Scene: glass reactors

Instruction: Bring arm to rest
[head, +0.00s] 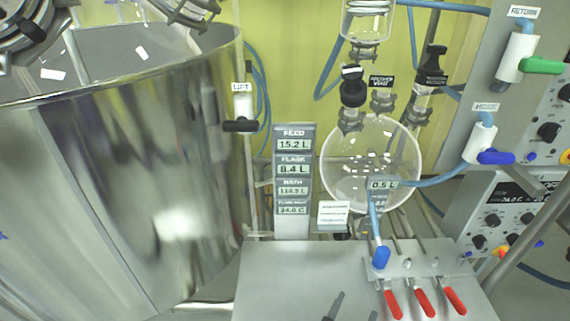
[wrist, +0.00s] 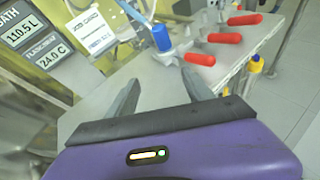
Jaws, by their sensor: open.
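My gripper (head: 354,308) shows only by its dark fingertips at the bottom edge of the head view, over the front of the grey bench (head: 280,272). In the wrist view my gripper (wrist: 161,92) is open, with its two grey fingers apart and nothing between them. The bench top (wrist: 158,76) lies beyond the fingers. The rest of my arm is out of the head view.
Red-handled valves (head: 424,302) and a blue hose fitting (head: 380,257) are close to the right of my gripper. A large steel vessel (head: 130,190) fills the left. A glass flask (head: 370,165) hangs behind the bench, beside a readout panel (head: 293,185). Control boxes (head: 500,225) stand right.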

